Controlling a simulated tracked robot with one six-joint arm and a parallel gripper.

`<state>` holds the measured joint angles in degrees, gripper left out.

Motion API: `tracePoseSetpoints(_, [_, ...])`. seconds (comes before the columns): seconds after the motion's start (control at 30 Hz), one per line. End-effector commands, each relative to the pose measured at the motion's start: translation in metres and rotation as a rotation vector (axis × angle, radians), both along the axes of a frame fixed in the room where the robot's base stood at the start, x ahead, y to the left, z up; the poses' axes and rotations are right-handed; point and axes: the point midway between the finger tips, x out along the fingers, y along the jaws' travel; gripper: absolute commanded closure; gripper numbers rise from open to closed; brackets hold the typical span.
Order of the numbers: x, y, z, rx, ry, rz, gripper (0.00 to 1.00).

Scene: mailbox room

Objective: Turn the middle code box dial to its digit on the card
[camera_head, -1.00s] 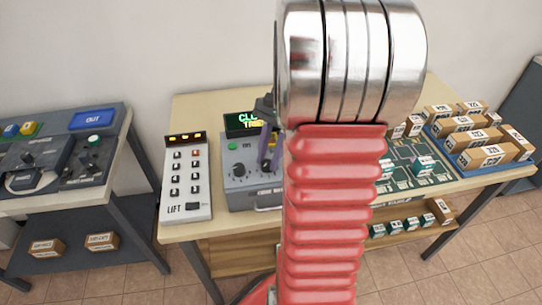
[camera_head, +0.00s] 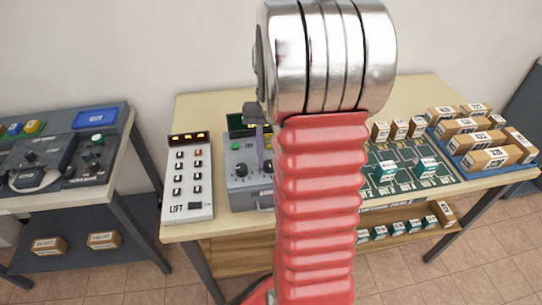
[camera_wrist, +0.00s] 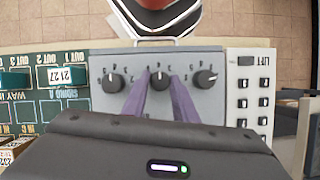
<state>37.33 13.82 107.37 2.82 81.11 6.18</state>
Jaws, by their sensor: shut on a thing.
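The grey code box (camera_wrist: 190,103) has three black dials with digits around them, seen upside down in the wrist view. The middle dial (camera_wrist: 160,79) is between the tips of my purple fingers, with the left-hand (camera_wrist: 113,83) and right-hand (camera_wrist: 205,78) dials free on either side. My gripper (camera_wrist: 158,88) is shut on the middle dial. In the head view the code box (camera_head: 237,184) is partly hidden by my arm, and one dial (camera_head: 240,170) shows left of my gripper (camera_head: 264,158). The dark display (camera_head: 236,124) behind is mostly covered. I cannot make out a card with digits.
A white LIFT keypad (camera_head: 187,190) stands close left of the code box. A green board (camera_head: 410,172) with small parcels and a blue tray (camera_head: 455,158) of cartons lie to the right. A dark control desk (camera_head: 75,180) stands apart on the left.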

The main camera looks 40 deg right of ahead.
Motion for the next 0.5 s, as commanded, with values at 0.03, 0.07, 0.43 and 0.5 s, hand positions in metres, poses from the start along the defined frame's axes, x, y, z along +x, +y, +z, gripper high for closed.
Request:
tracePoseSetpoints(0.03, [-0.0039, 0.0017, -0.0019, 0.007, 0.013, 0.003, 0.97])
tracePoseSetpoints(0.07, [-0.004, 0.0017, -0.0019, 0.006, 0.013, 0.004, 0.97])
tracePoseSetpoints(0.43, [-0.0038, 0.0011, -0.0017, 0.006, 0.012, 0.003, 0.69])
tracePoseSetpoints(0.5, [-0.0031, 0.0008, -0.0013, 0.004, 0.01, 0.003, 0.64])
